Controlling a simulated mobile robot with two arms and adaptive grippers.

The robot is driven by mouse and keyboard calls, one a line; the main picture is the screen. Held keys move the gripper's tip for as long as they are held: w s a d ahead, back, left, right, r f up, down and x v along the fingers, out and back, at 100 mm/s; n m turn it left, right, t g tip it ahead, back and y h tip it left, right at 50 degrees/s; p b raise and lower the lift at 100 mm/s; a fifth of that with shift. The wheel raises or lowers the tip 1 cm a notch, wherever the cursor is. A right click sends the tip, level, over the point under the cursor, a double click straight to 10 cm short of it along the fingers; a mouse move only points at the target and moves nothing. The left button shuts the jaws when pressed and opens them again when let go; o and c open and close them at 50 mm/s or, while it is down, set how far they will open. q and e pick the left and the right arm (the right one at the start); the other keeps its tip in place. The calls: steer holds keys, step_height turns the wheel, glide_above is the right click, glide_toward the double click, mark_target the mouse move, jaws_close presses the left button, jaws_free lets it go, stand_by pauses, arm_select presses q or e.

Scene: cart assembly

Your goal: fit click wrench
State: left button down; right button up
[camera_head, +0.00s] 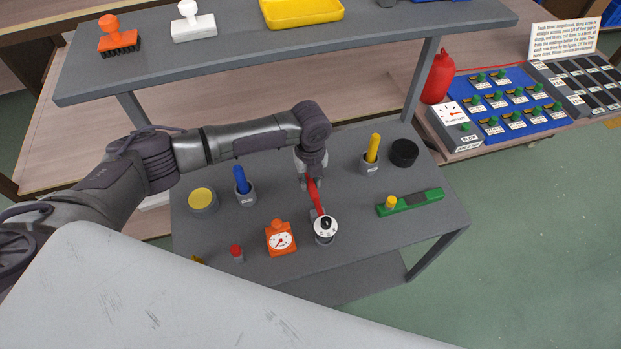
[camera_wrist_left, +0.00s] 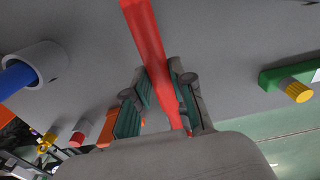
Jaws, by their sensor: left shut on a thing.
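My left gripper (camera_head: 312,176) reaches down over the lower grey shelf of the cart. It is shut on a red handle (camera_head: 316,198), which appears to be the wrench. In the left wrist view the red handle (camera_wrist_left: 146,40) runs between the two fingers of the gripper (camera_wrist_left: 158,88). The handle's far end is out of that view. My right gripper is not in view.
Around it stand a blue handle in a grey cup (camera_head: 241,180), a yellow handle in a grey cup (camera_head: 373,149), an orange gauge (camera_head: 280,238), a green bar (camera_head: 420,202), a black round cup (camera_head: 404,153) and a yellow-topped pot (camera_head: 202,198). The upper shelf (camera_head: 240,50) overhangs behind.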

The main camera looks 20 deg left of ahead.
arm_select(q)
steer(key=shift+f, duration=0.35)
stand_by(0.3)
steer(key=shift+f+b, duration=0.8)
steer(key=shift+f, duration=0.3)
steer(key=c, duration=0.9)
jaws_free()
step_height(320, 180, up, 12)
steer(key=shift+f, duration=0.1)
